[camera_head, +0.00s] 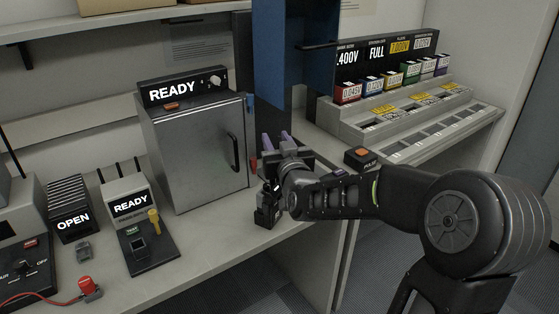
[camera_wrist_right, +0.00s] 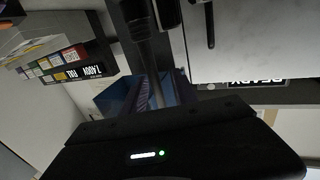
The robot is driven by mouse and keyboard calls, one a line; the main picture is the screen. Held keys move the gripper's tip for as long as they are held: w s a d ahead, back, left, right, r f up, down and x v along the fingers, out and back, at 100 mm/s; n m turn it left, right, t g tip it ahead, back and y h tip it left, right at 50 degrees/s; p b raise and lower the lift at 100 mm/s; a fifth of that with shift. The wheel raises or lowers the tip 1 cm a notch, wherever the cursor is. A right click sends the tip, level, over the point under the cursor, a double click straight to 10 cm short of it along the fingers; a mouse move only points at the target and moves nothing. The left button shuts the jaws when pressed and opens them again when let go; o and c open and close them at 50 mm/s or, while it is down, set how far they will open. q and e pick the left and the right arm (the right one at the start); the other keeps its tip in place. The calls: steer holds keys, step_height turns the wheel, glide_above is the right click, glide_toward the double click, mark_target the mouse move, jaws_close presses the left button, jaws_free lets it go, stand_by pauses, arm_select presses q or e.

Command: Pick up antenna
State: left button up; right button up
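No antenna can be told for certain. Thin dark upright sticks (camera_head: 111,169) stand behind the small READY unit (camera_head: 130,200) at the left in the head view. My right gripper (camera_head: 276,139) is over the counter, right of the grey cabinet, with its two purple-tipped fingers apart and nothing seen between them. A small black device (camera_head: 267,208) stands below it near the counter's edge, partly hidden by my arm. In the right wrist view, a dark rod (camera_wrist_right: 138,28) shows beyond the gripper; I cannot tell what it is. My left gripper is not in view.
The grey READY cabinet (camera_head: 195,150) has its door shut. A blue panel (camera_head: 281,60) stands behind my gripper. A stepped rack (camera_head: 400,130) with coloured boxes is at the right. An OPEN unit (camera_head: 70,210) is at the left. The front counter (camera_head: 215,245) has bare room.

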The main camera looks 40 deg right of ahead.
steer(key=shift+c, duration=0.4)
jaws_close()
